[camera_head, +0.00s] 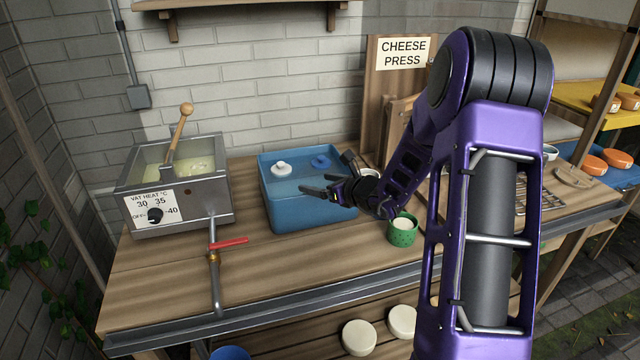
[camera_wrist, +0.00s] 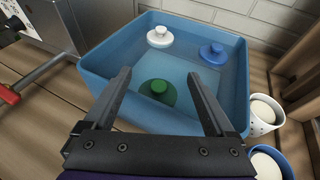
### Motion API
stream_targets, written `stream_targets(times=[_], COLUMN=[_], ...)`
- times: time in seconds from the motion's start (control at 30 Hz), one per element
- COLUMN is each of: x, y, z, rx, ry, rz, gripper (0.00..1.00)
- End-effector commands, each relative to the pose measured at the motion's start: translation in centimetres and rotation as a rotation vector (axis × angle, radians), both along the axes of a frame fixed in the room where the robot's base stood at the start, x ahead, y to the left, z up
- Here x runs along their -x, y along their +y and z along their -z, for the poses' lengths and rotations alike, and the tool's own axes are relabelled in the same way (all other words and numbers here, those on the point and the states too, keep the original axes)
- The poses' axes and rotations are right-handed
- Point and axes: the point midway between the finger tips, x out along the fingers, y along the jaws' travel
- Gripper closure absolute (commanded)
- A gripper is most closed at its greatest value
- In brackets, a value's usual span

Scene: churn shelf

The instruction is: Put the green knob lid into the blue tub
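The blue tub (camera_head: 300,212) stands on the wooden counter. In the wrist view its rim and walls (camera_wrist: 105,60) frame the lids inside. The green knob lid (camera_wrist: 157,94) lies inside the tub, near the near wall and knob up. It is hidden in the head view. A white knob lid (camera_wrist: 159,37) and a blue knob lid (camera_wrist: 213,53) are also inside, toward the back. My gripper (camera_head: 318,184) is over the tub with its fingers wide apart and empty. In the wrist view the fingers (camera_wrist: 158,78) straddle the green lid in the picture, apart from it.
A steel vat (camera_head: 205,193) with a ladle and a red-handled tap (camera_head: 230,243) stands left of the tub. A green mold with white filling (camera_head: 403,233) stands to the right. The cheese press (camera_head: 375,85) is behind. The counter in front of the tub is clear.

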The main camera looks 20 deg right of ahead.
Motion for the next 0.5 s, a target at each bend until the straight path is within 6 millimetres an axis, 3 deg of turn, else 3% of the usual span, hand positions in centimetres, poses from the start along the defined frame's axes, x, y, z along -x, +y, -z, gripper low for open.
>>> stream_targets(times=[0.3,0.5], x=[0.0,0.0], y=[0.0,0.0], z=[-0.1,-1.8], rx=[0.000,0.000], ry=[0.000,-0.001], rz=[0.000,0.000], gripper=[0.00,0.00])
